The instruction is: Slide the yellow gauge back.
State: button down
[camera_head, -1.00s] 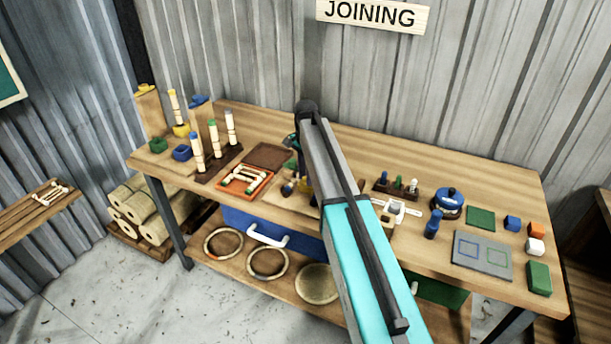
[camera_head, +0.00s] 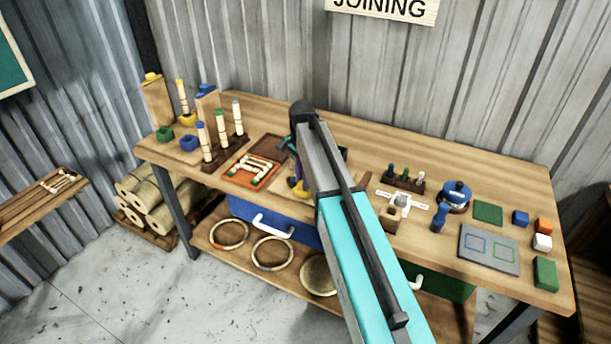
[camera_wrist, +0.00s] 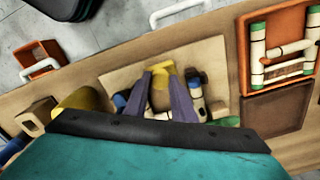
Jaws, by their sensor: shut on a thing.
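My gripper (camera_wrist: 163,92) shows in the wrist view as two purple-grey fingers, shut on a yellow piece (camera_wrist: 161,72) that I take for the yellow gauge. The piece is over a pale board (camera_wrist: 118,80); the fingers hide part of it. In the head view a bit of the yellow gauge (camera_head: 301,188) shows low beside my arm, which covers most of the board. A larger yellow rounded thing (camera_wrist: 82,99) lies left of the fingers in the wrist view, partly hidden by my wrist. Blue and white parts (camera_wrist: 196,88) lie close right of the fingers.
An orange tray (camera_head: 240,182) with pale rods lies left of my arm, beside a brown panel (camera_head: 268,146). A white fixture (camera_head: 399,205), a peg rack (camera_head: 404,184) and a grey mat (camera_head: 489,265) are to the right. The table's back middle is mostly clear.

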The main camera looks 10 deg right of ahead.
jog(key=shift+s+a, duration=0.15)
jog(key=shift+s, duration=0.05)
jog(key=c, duration=1.5)
grip_release()
jog(key=shift+s, duration=0.1)
jog(key=shift+r+b, duration=0.3)
jog(key=shift+r, duration=0.5)
notch_tip(320, 180, up, 12)
jog(key=b, duration=0.3)
